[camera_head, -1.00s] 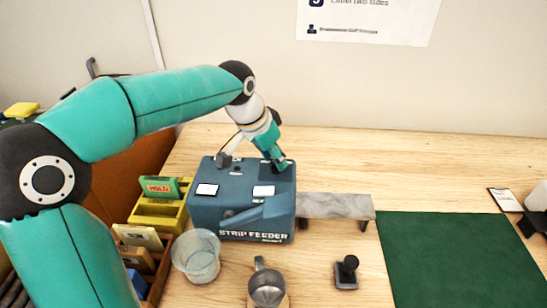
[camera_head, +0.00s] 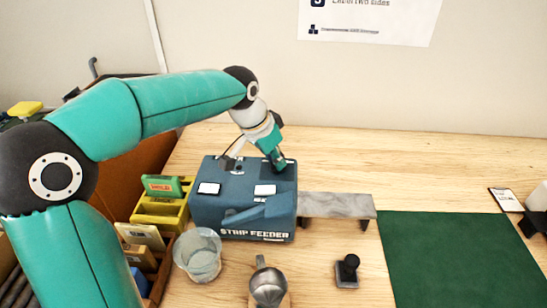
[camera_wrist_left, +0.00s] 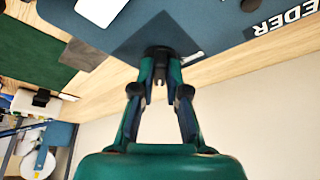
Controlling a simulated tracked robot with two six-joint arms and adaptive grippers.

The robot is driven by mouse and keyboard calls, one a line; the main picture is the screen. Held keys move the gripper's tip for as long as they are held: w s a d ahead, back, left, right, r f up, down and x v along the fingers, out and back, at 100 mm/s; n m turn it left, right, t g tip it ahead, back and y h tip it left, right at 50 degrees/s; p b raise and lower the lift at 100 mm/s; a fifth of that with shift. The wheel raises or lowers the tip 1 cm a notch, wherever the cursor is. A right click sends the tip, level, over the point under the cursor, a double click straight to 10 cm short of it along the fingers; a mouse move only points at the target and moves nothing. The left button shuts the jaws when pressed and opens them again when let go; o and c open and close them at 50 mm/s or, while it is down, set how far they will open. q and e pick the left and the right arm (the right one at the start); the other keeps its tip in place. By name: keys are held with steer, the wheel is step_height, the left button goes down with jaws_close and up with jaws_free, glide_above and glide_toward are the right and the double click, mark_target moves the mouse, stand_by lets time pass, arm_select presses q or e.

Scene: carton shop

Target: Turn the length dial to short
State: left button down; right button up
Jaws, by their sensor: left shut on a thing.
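The blue strip feeder (camera_head: 262,225) stands on the bench left of centre, with two white labels and a lever on it. My left gripper (camera_head: 281,164) reaches down to the dark panel at the feeder's back right corner. In the left wrist view my left gripper (camera_wrist_left: 159,82) is shut on the small dark dial (camera_wrist_left: 158,51) on the dark panel (camera_wrist_left: 152,36). A thin white mark (camera_wrist_left: 193,58) shows beside the dial. The fingers hide most of the dial, so its setting cannot be told. My right gripper is not in view.
A grey platform (camera_head: 338,206) adjoins the feeder's right side. A clear cup (camera_head: 198,254), a metal jug (camera_head: 268,287) and a black-handled stamp (camera_head: 347,270) stand in front. Yellow holders (camera_head: 160,215) are at left. A green mat (camera_head: 455,260) lies right.

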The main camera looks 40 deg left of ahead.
arm_select(q)
steer(key=shift+f, duration=0.15)
steer(key=n, duration=0.1)
steer(key=n+y+b, duration=0.1)
steer(key=n, duration=0.1)
steer(key=n+y+b, duration=0.1)
steer(key=n, duration=0.1)
steer(key=shift+d+f, duration=0.1)
steer(key=shift+d, duration=0.2)
steer(key=n, duration=0.2)
steer(key=n+y+b, duration=0.1)
steer(key=n, duration=0.1)
steer(key=shift+d+n+g+y+b, duration=0.1)
steer(key=shift+n+g+y+b, duration=0.2)
steer(key=shift+n+g, duration=0.1)
steer(key=n+g+y, duration=0.1)
steer(key=n, duration=0.2)
steer(key=shift+w+n, duration=0.15)
steer(key=shift+n, duration=0.25)
steer(key=shift+n+g+y, duration=0.4)
steer(key=shift+n+g, duration=0.4)
steer(key=shift+n, duration=1.4)
steer(key=c, duration=1.2)
jaws_free()
steer(key=shift+w, duration=0.1)
